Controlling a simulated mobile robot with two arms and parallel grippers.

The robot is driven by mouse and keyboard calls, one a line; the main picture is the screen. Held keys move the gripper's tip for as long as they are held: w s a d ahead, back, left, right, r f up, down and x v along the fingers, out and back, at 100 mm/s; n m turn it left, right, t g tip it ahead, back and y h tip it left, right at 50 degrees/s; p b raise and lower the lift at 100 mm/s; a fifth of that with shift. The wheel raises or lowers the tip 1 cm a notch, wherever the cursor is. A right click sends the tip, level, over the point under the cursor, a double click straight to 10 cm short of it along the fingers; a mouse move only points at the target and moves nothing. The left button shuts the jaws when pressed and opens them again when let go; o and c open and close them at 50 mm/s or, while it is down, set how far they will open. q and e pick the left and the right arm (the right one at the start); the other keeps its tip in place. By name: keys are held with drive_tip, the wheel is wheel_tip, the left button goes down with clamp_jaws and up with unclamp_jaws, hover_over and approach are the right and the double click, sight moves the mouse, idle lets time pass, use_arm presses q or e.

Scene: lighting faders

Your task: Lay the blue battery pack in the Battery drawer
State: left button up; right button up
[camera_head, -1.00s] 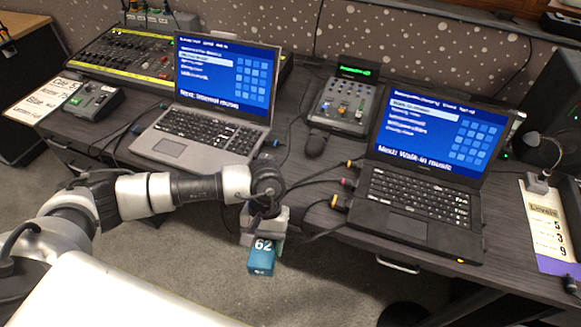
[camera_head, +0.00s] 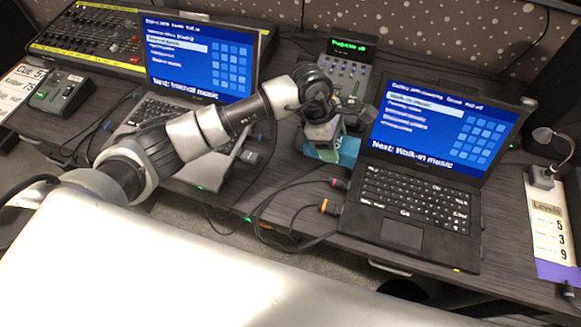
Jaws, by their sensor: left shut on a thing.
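My left gripper (camera_head: 322,138) is shut on the blue battery pack (camera_head: 347,152), a teal-blue block that is partly hidden behind the gripper. It is over the desk between the two laptops, in front of the small mixer. I cannot tell whether the pack touches the desk. A drawer handle (camera_head: 389,269) shows on the desk front below the right laptop. No open drawer and no Battery label can be made out. My right gripper is not in view.
The right laptop (camera_head: 410,205) stands close to the pack's right. The left laptop (camera_head: 195,85) is partly behind my arm. Cables (camera_head: 262,215) run along the front edge. A small mixer (camera_head: 345,72), a lighting desk (camera_head: 95,42) and a gooseneck lamp (camera_head: 543,175) also stand here.

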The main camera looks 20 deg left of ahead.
use_arm(q)
drive_tip(key=s+a+f+p, duration=0.1)
drive_tip(key=a+f, duration=0.1)
drive_tip(key=a, duration=0.1)
drive_tip(key=s+a+f+p, duration=0.1)
drive_tip(key=s+a, duration=0.1)
drive_tip(key=a, duration=0.1)
drive_tip(key=s+a+f, duration=0.1)
drive_tip(key=a+f, duration=0.1)
drive_tip(key=a, duration=0.1)
drive_tip(key=shift+s+f+p, duration=0.15)
drive_tip(key=shift+f+p, duration=0.15)
drive_tip(key=shift+p, duration=0.1)
wheel_tip(320, 180, down, 4)
drive_tip(key=shift+r+p, duration=0.15)
drive_tip(key=shift+p, duration=0.25)
drive_tip(key=shift+f, duration=0.2)
drive_tip(key=shift+f, duration=0.15)
drive_tip(key=o, duration=1.4)
